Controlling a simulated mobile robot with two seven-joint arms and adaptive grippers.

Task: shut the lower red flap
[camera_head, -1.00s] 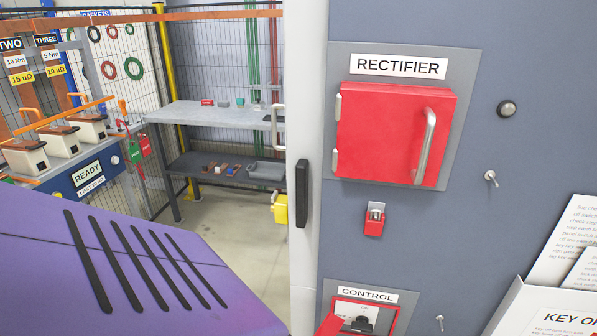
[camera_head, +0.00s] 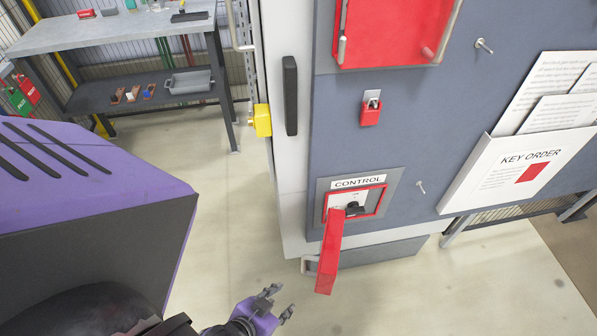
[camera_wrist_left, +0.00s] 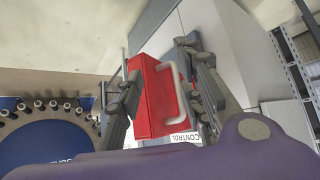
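The lower red flap (camera_head: 329,255) stands open, swung out from the left side of the red-framed opening (camera_head: 376,207) under the CONTROL label (camera_head: 358,182). A dark switch (camera_head: 354,207) shows in the opening. In the left wrist view, the flap (camera_wrist_left: 150,100) with its silver handle (camera_wrist_left: 175,95) appears between my finger outlines; contact cannot be seen. My left gripper (camera_head: 281,301) is open and empty, low and to the left of the flap, apart from it in the head view. My right gripper is not in view.
The upper red flap (camera_head: 385,35) is shut. A red padlock (camera_head: 370,112) hangs between the flaps. A KEY ORDER holder (camera_head: 525,165) juts out on the right. A grey bench (camera_head: 120,35) stands at the back left. The floor left of the cabinet is clear.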

